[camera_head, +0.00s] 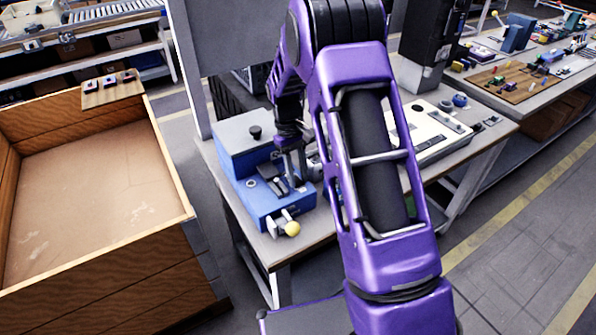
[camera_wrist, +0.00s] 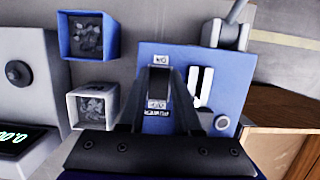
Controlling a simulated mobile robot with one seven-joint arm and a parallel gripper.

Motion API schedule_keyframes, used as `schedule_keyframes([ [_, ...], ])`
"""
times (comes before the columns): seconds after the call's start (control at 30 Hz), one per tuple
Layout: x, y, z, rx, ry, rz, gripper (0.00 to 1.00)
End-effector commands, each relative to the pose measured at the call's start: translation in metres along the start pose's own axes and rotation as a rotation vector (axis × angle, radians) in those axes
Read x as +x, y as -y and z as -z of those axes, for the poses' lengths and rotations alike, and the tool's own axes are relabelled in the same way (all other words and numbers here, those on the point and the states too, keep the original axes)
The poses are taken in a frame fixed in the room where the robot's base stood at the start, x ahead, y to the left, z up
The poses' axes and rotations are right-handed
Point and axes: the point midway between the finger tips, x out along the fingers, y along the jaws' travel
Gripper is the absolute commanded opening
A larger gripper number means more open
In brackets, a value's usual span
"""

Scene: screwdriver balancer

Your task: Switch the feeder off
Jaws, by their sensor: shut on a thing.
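The feeder is a blue box (camera_head: 262,208) on the workbench, with a dark switch area on its top and a lever ending in a yellow knob (camera_head: 292,229) at its front. In the wrist view its blue panel (camera_wrist: 215,62) shows small labels, white slots and a round button (camera_wrist: 222,123). My gripper (camera_head: 293,181) reaches down onto the top of the feeder. In the wrist view its dark fingers (camera_wrist: 166,82) come together over the labelled switch area.
A grey-topped unit with a black knob (camera_head: 254,132) stands just behind the feeder. A blue bin (camera_wrist: 88,37) and a pale bin (camera_wrist: 96,107) hold dark small parts. A large wooden crate (camera_head: 110,262) stands left of the bench (camera_head: 311,235).

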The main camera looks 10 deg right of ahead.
Motion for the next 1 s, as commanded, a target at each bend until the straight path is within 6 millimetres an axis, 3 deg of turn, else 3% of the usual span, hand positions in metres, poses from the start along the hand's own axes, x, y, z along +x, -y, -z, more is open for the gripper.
schedule_keyframes([
  [0.13,-0.001,0.000,0.001,0.000,-0.004,-0.001,0.00],
  [0.17,-0.001,0.000,0.001,0.000,-0.004,-0.001,0.34],
  [0.23,-0.001,0.000,0.001,0.000,-0.004,-0.001,0.45],
  [0.53,-0.002,0.000,0.000,0.000,-0.003,0.000,0.45],
  [0.67,-0.012,0.000,0.001,0.000,-0.005,-0.001,0.45],
  [1.0,-0.087,0.000,0.001,-0.001,-0.008,-0.001,0.45],
])
